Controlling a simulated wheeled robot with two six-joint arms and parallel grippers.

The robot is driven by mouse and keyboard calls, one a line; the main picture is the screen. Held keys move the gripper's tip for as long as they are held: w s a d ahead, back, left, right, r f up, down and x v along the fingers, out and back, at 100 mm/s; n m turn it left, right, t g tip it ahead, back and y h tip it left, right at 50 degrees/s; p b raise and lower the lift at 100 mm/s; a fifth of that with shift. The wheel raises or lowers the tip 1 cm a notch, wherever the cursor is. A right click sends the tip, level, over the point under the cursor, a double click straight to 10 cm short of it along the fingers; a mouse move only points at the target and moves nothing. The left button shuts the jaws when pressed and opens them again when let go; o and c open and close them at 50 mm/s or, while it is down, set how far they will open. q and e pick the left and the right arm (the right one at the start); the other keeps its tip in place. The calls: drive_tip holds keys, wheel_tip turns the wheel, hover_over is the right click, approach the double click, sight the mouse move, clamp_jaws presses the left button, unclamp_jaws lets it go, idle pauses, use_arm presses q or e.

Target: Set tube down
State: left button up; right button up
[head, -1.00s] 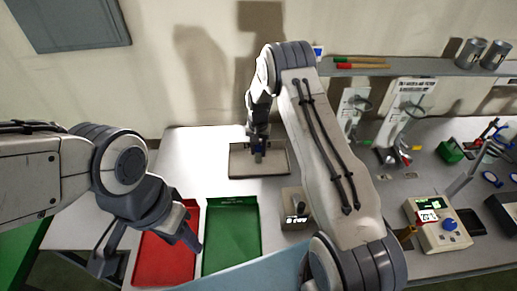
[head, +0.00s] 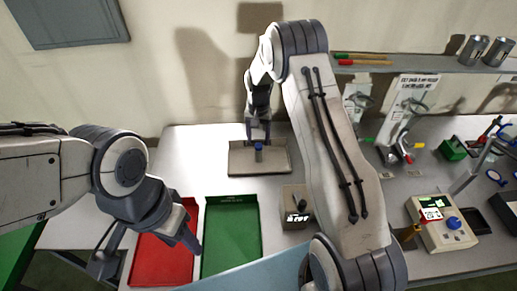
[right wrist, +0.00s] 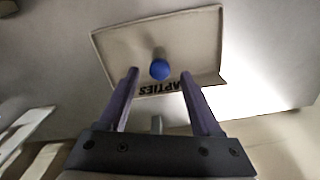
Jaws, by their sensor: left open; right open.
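A tube with a blue cap (head: 258,147) stands in the beige tray (head: 240,168) at the back of the table. In the right wrist view the blue cap (right wrist: 160,70) shows end-on, between and beyond the fingers. Lettering that seems to read "EMPTIES" is on the wall of the tray (right wrist: 115,45). My right gripper (head: 259,138) is open and empty just behind the tube, with its fingers apart from it. The lower part of the tube is partly hidden by its cap. My left gripper (head: 150,258) is open and empty over the red tray (head: 165,262).
A green tray (head: 232,235) lies beside the red one. A small device (head: 297,205) stands right of it. A shelf (head: 420,67) with markers and metal cups runs along the back wall. A console (head: 447,231) and glassware stand at the right, partly behind my right arm.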

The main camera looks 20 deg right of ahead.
wheel_tip(320, 180, up, 7)
drive_tip(key=b, duration=0.2)
drive_tip(key=s+a+r+n, duration=0.3)
drive_tip(key=s+a+r, duration=0.1)
drive_tip(key=s+a, duration=0.4)
drive_tip(key=s+a+r+n, duration=0.4)
drive_tip(key=s+a+r, duration=0.1)
drive_tip(key=s+a, duration=0.3)
drive_tip(key=s+a+n+y, duration=0.1)
drive_tip(key=s+n, duration=0.5)
drive_tip(key=s, duration=1.4)
drive_tip(key=shift+s+a+n, duration=0.3)
drive_tip(key=shift+s+n, duration=0.1)
